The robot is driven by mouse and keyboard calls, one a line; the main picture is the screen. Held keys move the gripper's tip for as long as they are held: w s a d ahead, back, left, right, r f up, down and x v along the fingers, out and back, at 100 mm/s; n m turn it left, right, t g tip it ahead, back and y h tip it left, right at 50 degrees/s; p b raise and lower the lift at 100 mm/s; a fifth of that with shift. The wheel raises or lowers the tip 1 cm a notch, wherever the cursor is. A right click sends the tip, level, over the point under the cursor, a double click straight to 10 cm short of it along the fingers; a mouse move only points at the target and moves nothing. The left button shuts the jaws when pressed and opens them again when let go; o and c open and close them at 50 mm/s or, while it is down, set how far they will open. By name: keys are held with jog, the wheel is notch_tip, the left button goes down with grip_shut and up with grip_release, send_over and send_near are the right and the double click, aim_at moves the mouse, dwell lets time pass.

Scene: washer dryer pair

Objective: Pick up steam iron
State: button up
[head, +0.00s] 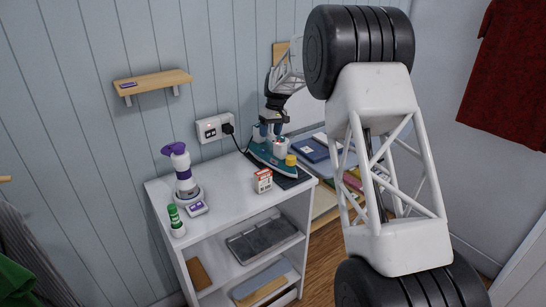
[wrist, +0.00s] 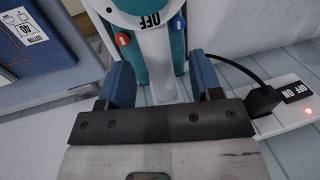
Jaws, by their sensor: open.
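The steam iron (head: 264,156) is teal and white and sits on a dark mat (head: 292,181) at the right end of the white shelf unit's top. In the wrist view the iron (wrist: 154,48) shows a white middle part, teal sides, an OFF label, and red and blue buttons. My gripper (head: 268,131) is over the iron, pointing down. In the wrist view its two blue fingers (wrist: 160,80) are apart, with the iron's white part between them. I cannot tell whether either finger touches it. My gripper hides part of the iron in the head view.
A small red and white box (head: 263,181) and a yellow-topped item (head: 290,160) are close to the iron. A wall socket (head: 214,127) with a plugged black cord is behind.

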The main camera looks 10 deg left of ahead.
jog(key=shift+s+a+f, duration=0.1)
jog(key=shift+s+f, duration=0.1)
jog(key=shift+f, duration=0.9)
jog(key=shift+s+a+f, duration=0.1)
jog(key=shift+s+f, duration=0.1)
jog(key=shift+f, duration=0.85)
jog(key=shift+r, duration=0.1)
grip_shut()
jog(key=shift+r, duration=0.1)
jog(key=shift+r, duration=4.9)
jog(key=shift+w+d, duration=0.1)
